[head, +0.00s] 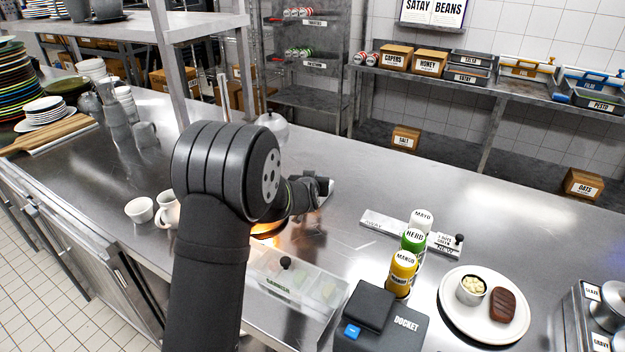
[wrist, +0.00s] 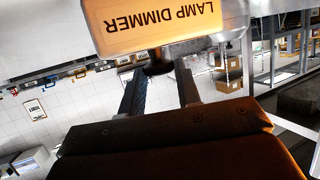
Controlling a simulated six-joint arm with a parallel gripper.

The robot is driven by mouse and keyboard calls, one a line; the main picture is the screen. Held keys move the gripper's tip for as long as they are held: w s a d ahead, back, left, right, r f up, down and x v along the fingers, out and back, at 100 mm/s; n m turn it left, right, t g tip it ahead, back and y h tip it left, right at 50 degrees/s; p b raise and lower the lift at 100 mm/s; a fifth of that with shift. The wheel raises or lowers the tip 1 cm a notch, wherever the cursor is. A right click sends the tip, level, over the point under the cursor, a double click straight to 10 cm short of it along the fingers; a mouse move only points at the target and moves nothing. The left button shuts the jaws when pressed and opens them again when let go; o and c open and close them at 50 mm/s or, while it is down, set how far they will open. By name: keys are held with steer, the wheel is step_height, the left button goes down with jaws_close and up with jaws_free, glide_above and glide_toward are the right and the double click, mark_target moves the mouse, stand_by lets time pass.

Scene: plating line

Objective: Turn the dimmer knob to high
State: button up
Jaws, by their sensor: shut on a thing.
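The lamp dimmer box (wrist: 165,25) fills the top of the wrist view, with its "LAMP DIMMER" label upside down. Its dark dimmer knob (wrist: 158,64) sticks out below the label, between the two fingertips of my gripper (wrist: 161,72). My gripper is shut on the knob. The knob's pointer and any low or high marks cannot be made out. In the head view my gripper (head: 322,188) is over the counter, beyond my arm. The knob cannot be made out in the head view, and my arm covers part of that area.
An orange glow (head: 266,230) lights the counter beside my arm. A clear-lidded container (head: 290,283) is in front, with sauce bottles (head: 403,266), a docket printer (head: 385,325) and a plate (head: 450,318) to the right. White cups (head: 140,210) stand left of my arm.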

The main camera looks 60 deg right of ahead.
steer(key=shift+r, duration=0.2)
steer(key=o, duration=0.8)
steer(key=shift+o, duration=0.6)
steer(key=shift+f, duration=0.15)
steer(key=v, duration=1.7)
steer(key=shift+a, duration=0.2)
steer(key=shift+s, duration=0.1)
steer(key=x, duration=1.7)
steer(key=shift+d, duration=0.1)
